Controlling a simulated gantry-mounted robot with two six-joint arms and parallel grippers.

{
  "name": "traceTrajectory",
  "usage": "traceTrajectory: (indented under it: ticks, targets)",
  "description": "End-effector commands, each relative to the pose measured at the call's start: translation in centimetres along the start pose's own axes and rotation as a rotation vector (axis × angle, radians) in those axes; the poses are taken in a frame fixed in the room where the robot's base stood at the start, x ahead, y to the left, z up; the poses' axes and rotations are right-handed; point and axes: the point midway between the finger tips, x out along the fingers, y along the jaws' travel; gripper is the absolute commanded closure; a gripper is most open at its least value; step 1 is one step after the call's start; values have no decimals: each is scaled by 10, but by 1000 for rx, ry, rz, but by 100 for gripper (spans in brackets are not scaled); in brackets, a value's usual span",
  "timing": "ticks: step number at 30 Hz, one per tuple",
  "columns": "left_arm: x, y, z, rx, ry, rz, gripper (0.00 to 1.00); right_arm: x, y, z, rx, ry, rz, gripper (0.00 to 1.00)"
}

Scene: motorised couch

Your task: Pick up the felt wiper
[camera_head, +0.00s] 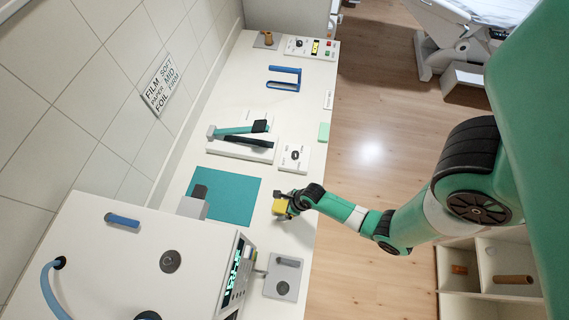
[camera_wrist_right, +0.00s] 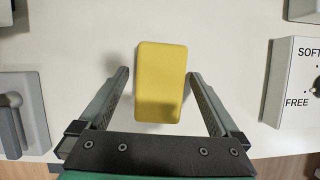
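A yellow rounded block (camera_head: 279,206), which looks like the felt wiper, lies on the white counter near its front edge, right of the teal mat. It also shows in the right wrist view (camera_wrist_right: 160,85), near the middle. My right gripper (camera_head: 285,197) is at the block in the head view. In the right wrist view the gripper (camera_wrist_right: 158,75) is open, with one finger on each side of the block and a gap between each finger and the block. My left gripper is not in view.
A teal mat (camera_head: 232,194) lies left of the block. A white dial box (camera_head: 294,158) stands behind it, and a grey plate (camera_head: 283,277) lies nearer. A white machine (camera_head: 130,262) with a green display fills the lower left. The counter's front edge is close by.

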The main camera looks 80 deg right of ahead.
Motion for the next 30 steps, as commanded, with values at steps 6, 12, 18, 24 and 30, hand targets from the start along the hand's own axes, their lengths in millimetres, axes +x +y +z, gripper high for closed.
traceTrajectory:
  ticks: [6,12,18,24,30]
  targets:
    - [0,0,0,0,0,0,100,0,0,0,0,0,0,45]
    - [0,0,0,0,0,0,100,0,0,0,0,0,0,81]
    - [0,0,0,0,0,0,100,0,0,0,0,0,0,88]
    - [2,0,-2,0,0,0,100,-6,0,3,0,-2,-1,88]
    - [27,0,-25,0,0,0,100,-36,-1,15,3,-1,-1,88]
